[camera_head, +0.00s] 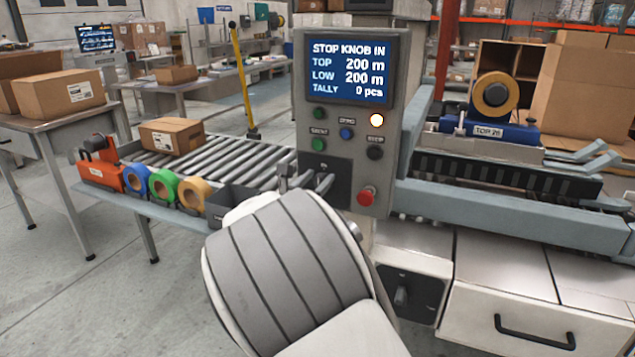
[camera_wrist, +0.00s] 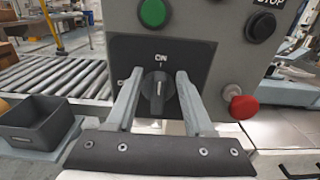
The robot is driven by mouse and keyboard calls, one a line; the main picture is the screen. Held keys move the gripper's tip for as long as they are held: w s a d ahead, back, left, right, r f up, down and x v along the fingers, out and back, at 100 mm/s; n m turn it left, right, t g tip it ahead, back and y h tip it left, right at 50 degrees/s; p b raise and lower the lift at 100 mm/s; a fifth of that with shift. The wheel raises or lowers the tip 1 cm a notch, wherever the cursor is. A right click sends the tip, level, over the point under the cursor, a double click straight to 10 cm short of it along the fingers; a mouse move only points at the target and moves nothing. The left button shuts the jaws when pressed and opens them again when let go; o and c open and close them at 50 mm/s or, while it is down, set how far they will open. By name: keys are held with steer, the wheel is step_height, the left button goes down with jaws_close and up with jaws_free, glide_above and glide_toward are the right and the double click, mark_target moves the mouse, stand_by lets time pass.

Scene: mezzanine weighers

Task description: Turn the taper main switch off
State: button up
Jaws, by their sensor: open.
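The main switch is a dark rotary knob (camera_wrist: 158,94) on a black plate (camera_wrist: 203,53), seen in the wrist view. Its handle stands upright, pointing at the ON mark; another mark, partly hidden, is at the left. My gripper (camera_wrist: 160,76) is open, with one finger on each side of the knob. I cannot tell whether the fingers touch it. In the head view, my gripper (camera_head: 306,182) is in front of the control panel's black plate (camera_head: 340,168), and my arm hides part of it.
A red stop knob (camera_head: 367,196) sticks out right of the switch. Green, blue and black buttons are above. The lit screen (camera_head: 349,68) reads "STOP KNOB IN". A second black plate with a knob (camera_head: 400,297) is lower down. A dark bin (camera_wrist: 37,123) stands left.

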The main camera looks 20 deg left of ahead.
jaws_close()
stand_by(0.3)
